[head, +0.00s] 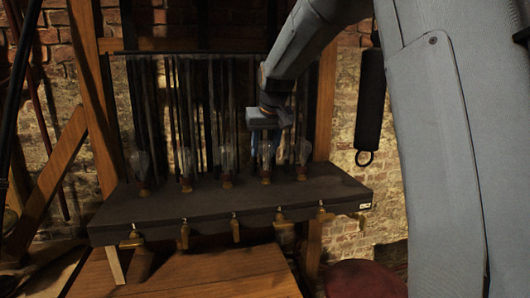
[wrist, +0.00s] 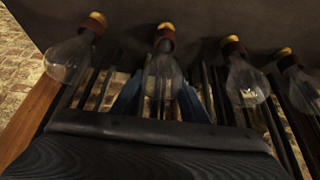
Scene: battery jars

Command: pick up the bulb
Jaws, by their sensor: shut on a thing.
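Clear glass bulbs with reddish-brown bases and brass-coloured ends stand upright in a row on a dark shelf (head: 200,212). My gripper (head: 266,147) comes down from above in the head view, with its blue fingers at the fourth bulb from the left (head: 266,158). In the wrist view my gripper (wrist: 160,102) has one blue finger on each side of that bulb's glass (wrist: 161,72), and it is shut on it. The bulb's base (wrist: 165,38) still meets the shelf surface. The exact finger contact is dim.
Neighbouring bulbs stand close on both sides, one at the right (head: 303,155) and one at the left (head: 227,165). Dark vertical rods (head: 180,105) stand behind the row. Brass fittings (head: 183,235) hang along the shelf's front edge. A wooden surface (head: 190,277) lies below.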

